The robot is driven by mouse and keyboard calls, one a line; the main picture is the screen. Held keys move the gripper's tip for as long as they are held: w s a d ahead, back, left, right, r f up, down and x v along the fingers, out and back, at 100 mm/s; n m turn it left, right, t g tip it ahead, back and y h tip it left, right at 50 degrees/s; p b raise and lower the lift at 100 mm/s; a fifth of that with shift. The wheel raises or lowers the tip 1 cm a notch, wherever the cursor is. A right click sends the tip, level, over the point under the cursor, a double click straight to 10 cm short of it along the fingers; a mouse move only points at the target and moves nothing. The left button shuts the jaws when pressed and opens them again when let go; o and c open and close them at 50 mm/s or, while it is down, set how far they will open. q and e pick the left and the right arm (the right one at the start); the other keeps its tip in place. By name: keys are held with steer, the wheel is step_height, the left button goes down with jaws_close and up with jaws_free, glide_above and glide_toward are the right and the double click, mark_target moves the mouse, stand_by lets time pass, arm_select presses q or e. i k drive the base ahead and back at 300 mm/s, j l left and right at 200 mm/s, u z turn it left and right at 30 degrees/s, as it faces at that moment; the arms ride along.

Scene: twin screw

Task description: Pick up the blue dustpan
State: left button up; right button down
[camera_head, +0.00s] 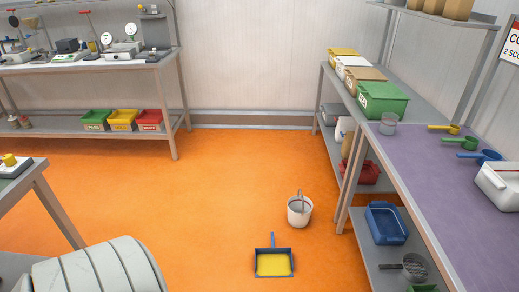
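The blue dustpan (274,250) lies on the orange floor at the bottom centre of the head view. Its short blue handle points away from me, and its pan has a yellow inside, perhaps yellow material lying in it. Nothing touches it. Neither of my grippers shows in this view, so I cannot see whether they are open or shut.
A white bucket (299,211) stands on the floor just beyond the dustpan. A shelved bench (420,205) with bins and scoops runs along the right. A workbench (90,66) stands at the back left, a table (42,190) at the left edge. The middle floor is clear.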

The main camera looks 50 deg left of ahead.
mark_target(274, 262)
steer(key=u, duration=1.35)
